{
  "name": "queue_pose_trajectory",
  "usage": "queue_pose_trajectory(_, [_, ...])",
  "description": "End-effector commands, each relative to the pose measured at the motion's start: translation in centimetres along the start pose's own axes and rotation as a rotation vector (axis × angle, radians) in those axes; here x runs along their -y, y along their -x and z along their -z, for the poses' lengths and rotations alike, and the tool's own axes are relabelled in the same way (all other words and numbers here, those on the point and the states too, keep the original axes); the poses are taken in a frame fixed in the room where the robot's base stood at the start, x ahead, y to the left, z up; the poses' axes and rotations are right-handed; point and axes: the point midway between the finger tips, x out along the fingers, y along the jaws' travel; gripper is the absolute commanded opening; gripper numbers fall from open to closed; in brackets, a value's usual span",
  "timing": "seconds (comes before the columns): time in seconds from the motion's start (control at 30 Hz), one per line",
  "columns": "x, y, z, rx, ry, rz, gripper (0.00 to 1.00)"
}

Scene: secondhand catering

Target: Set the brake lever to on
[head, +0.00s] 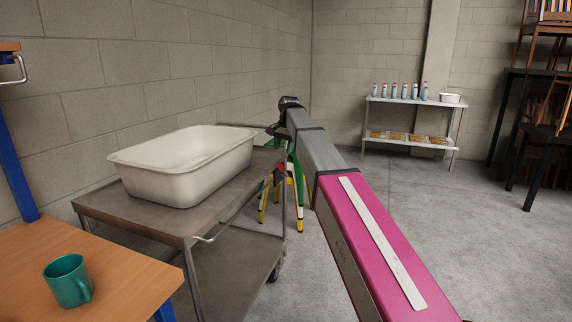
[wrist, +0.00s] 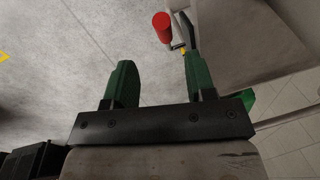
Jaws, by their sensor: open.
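A red cylindrical grip (wrist: 162,27), which looks like the brake lever's handle, shows just beyond my fingertips in the wrist view. A small yellow part and a dark bar are beside it, near the cart's edge. My gripper (wrist: 159,65) is open, its two green fingers apart with nothing between them. The grip lies ahead of the gap and appears apart from both fingers. In the head view my gripper (head: 280,140) is at the far end of the grey cart (head: 150,217), partly hidden by my arm. The lever's on and off marks cannot be made out.
A white tub (head: 185,170) stands on the cart. A wooden bench (head: 110,265) with a teal mug (head: 68,281) is at the front left. A yellow-legged stool (head: 264,203) stands behind my gripper. A shelf (head: 410,101) with bottles is at the back.

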Motion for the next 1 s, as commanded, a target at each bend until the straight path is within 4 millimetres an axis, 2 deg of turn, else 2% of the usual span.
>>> queue_pose_trajectory(0.1, [0.4, 0.1, 0.0, 0.001, -0.004, 0.001, 0.51])
queue_pose_trajectory(0.23, [0.3, -1.1, -0.1, 0.001, -0.005, 0.001, 0.51])
queue_pose_trajectory(0.7, [0.3, -8.8, 0.0, 0.001, -0.004, 0.0, 0.51])
queue_pose_trajectory(1.0, [0.3, -10.4, 0.0, 0.0, -0.004, 0.001, 0.51])
